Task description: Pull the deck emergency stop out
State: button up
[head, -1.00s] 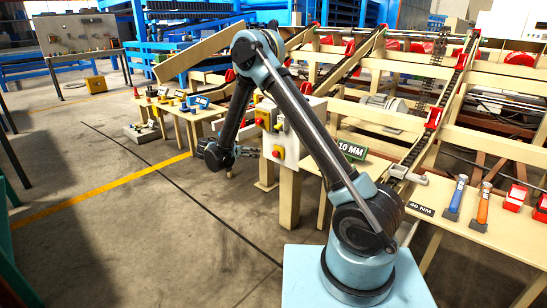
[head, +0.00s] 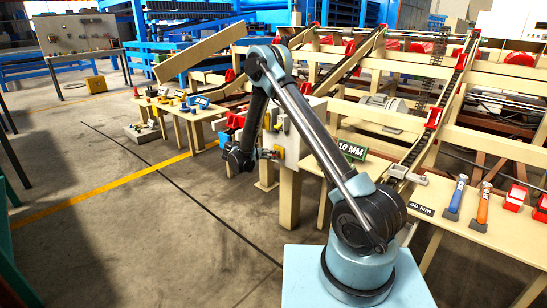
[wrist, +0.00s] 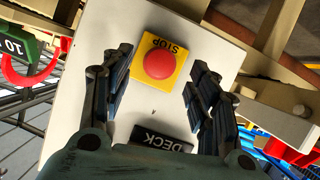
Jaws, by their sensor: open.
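The deck emergency stop is a red mushroom button (wrist: 159,65) on a yellow plate marked STOP, upside down in the wrist view. It sits on the pale face of a control box (wrist: 100,30), with a black DECK label (wrist: 162,145) beside it. My gripper (wrist: 158,58) is open, with one dark finger on each side of the button and visible gaps between. Nothing is held. In the head view my gripper (head: 266,154) is at the control box (head: 293,145), and my arm hides the button there.
The box is on a wooden post (head: 289,200) of the conveyor frame. A green 10 MM sign (head: 352,150) stands to its right. A bench with tools, including an orange-handled one (head: 483,205), is at the right. Open floor (head: 150,230) lies to the left.

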jog(key=shift+x, duration=1.85)
